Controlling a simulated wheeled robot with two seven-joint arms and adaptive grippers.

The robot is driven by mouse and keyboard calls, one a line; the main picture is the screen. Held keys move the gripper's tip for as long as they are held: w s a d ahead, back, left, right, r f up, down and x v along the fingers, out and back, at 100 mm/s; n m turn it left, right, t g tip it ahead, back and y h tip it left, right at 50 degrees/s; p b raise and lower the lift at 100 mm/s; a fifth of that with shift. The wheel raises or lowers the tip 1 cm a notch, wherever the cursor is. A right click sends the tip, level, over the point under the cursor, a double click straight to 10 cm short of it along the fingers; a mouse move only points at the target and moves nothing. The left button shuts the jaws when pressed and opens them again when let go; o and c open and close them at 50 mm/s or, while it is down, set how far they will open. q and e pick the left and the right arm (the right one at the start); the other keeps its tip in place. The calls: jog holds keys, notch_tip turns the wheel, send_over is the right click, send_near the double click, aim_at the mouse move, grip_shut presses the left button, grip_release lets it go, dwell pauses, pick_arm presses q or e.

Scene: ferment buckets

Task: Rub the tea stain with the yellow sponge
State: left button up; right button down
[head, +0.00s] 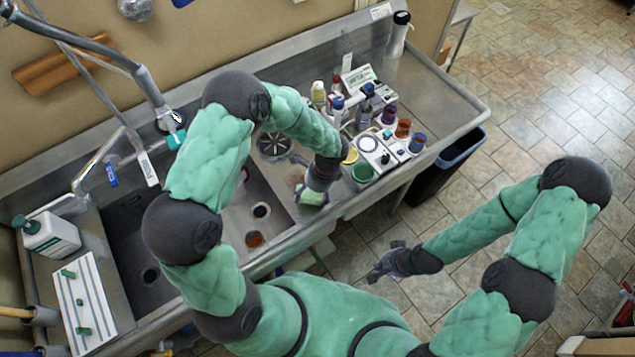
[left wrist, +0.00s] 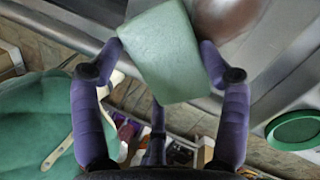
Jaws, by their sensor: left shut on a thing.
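My left gripper (head: 312,195) is over the flat steel deck of the sink unit, near its front edge. It is shut on a sponge block, which shows a pale green face in the head view (head: 311,196) and in the left wrist view (left wrist: 165,52). No yellow side is clear to me. A brownish, blurred patch (left wrist: 228,14) lies on the steel beside the sponge in the left wrist view; it may be the tea stain. The arm and sponge hide this part of the deck in the head view. My right gripper (head: 384,262) is empty, fingers apart, above the floor.
Several bottles and cups stand right of the left gripper, around a white rack (head: 374,150). A green round container (head: 363,173) is close to it. The sink basin (head: 245,215) lies to the left.

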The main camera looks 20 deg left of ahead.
pick_arm(q)
jog(key=shift+r+p, duration=0.8)
jog(key=shift+r, duration=0.65)
